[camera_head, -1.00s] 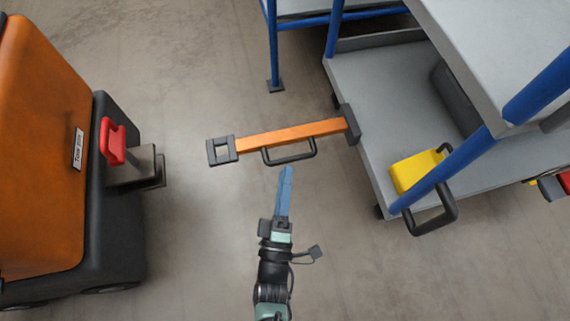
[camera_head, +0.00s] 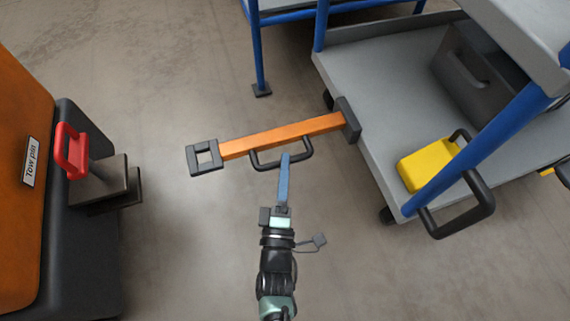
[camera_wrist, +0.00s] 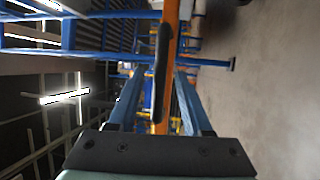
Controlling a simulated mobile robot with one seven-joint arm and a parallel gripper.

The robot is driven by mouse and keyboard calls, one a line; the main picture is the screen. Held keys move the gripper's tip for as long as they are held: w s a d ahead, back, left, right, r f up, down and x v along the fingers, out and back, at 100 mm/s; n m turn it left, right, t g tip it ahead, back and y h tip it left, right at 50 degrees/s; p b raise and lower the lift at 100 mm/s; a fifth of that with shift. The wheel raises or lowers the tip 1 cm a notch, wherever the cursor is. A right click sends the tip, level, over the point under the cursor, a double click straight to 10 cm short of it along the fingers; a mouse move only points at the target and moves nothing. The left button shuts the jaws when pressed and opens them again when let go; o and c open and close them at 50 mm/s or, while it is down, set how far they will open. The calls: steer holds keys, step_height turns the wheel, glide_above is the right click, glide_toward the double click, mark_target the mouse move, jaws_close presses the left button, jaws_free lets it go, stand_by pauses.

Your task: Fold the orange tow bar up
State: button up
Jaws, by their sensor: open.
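The orange tow bar (camera_head: 281,134) sticks out level from the grey cart (camera_head: 350,90) toward the left, with a dark square eye (camera_head: 203,157) at its free end. A black loop handle (camera_head: 285,163) is on its near side. My gripper (camera_head: 285,160) is at the handle in the head view, its blue fingers pointing at the bar. In the wrist view the two blue fingers (camera_wrist: 152,100) are apart, with the black handle (camera_wrist: 162,60) and the orange bar (camera_wrist: 171,20) showing between and beyond them. I cannot tell whether the fingers touch the handle.
An orange and black tug (camera_head: 75,240) with a red-handled tow pin (camera_head: 70,152) stands at the left. A yellow block (camera_head: 425,165) and a black handle (camera_head: 470,215) are at the cart's near corner. A blue post (camera_head: 257,50) stands behind. The floor between is clear.

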steer(key=shift+x, duration=1)
steer(key=shift+c, duration=0.2)
jaws_close()
steer(key=shift+s, duration=0.1)
stand_by(0.5)
